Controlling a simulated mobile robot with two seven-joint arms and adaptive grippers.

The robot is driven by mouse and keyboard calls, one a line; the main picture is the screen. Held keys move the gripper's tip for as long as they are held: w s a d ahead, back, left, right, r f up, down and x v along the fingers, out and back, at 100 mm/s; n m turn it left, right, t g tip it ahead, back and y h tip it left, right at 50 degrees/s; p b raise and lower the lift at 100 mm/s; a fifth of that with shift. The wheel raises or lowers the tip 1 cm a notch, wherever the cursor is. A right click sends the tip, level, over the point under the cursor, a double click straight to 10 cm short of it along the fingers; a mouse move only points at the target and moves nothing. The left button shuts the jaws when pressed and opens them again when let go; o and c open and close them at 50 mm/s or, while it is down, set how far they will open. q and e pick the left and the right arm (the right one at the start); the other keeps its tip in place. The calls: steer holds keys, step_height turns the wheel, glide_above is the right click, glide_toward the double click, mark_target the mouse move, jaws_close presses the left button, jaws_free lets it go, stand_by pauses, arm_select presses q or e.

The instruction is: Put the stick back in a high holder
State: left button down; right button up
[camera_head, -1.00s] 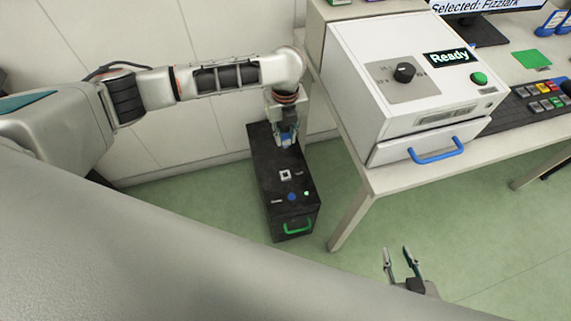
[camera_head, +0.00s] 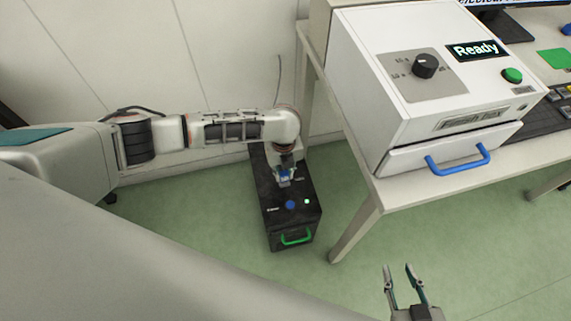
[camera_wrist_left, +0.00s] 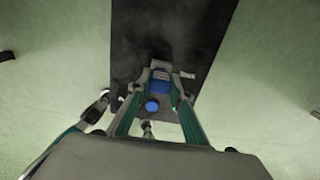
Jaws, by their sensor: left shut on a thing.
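My left gripper (camera_head: 285,182) is shut on a small blue piece, which I take to be the stick (camera_wrist_left: 161,87). It points down over the top of a black box (camera_head: 307,190) on the floor. I cannot tell whether the stick touches the box. A small grey square piece (camera_wrist_left: 160,64) shows by the stick's far end in the left wrist view. My right gripper (camera_head: 404,283) is open and empty at the lower right of the head view. I cannot make out a high holder for certain.
The black box has a blue button (camera_head: 290,204), a small white light (camera_head: 307,201) and a green handle (camera_head: 297,238). Right of it stands a table (camera_head: 372,183) with a white machine (camera_head: 420,95) reading "Ready", with a blue drawer handle (camera_head: 458,160). Green floor lies open in front.

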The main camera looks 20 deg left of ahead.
arm_select(q)
steer(key=shift+f, duration=0.15)
steer(key=shift+f, duration=0.2)
steer(key=c, duration=1.8)
jaws_free()
